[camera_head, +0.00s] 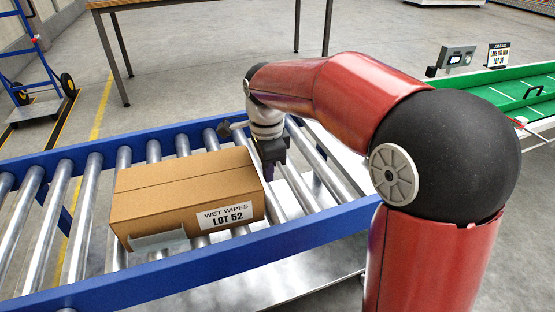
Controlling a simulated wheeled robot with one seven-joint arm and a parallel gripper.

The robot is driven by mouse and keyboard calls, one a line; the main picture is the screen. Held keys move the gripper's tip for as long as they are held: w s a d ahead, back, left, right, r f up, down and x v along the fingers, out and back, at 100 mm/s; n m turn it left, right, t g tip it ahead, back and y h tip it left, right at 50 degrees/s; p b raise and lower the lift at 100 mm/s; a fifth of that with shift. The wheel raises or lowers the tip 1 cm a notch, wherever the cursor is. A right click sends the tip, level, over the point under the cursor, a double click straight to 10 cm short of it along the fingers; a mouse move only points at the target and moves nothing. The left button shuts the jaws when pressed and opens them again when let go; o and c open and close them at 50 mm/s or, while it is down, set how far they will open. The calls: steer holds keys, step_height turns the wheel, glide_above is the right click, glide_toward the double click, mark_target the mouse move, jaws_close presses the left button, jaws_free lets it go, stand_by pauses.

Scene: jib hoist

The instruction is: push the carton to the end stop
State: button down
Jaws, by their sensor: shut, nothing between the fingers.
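A brown closed carton (180,184) lies on the rollers of a blue-framed roller conveyor (300,244). Its white label (225,216) reads "WET WIPES LOT 52". My gripper (269,172) points down just beyond the carton's right end, low over the rollers. It is shut and empty. Its fingertips are small and partly hidden, so I cannot tell whether they touch the carton. A pale grey plate (158,242) shows at the carton's near lower left edge. I cannot make out a clear end stop in this view.
Bare rollers (84,205) lie left of the carton. A small grey fitting (228,128) sits by the far rail. A green conveyor (500,100) with a display box (456,58) stands at the right. A wooden table (215,10) and blue hand truck (38,75) stand behind.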

steer(key=shift+s+a, duration=0.15)
steer(key=shift+a, duration=0.65)
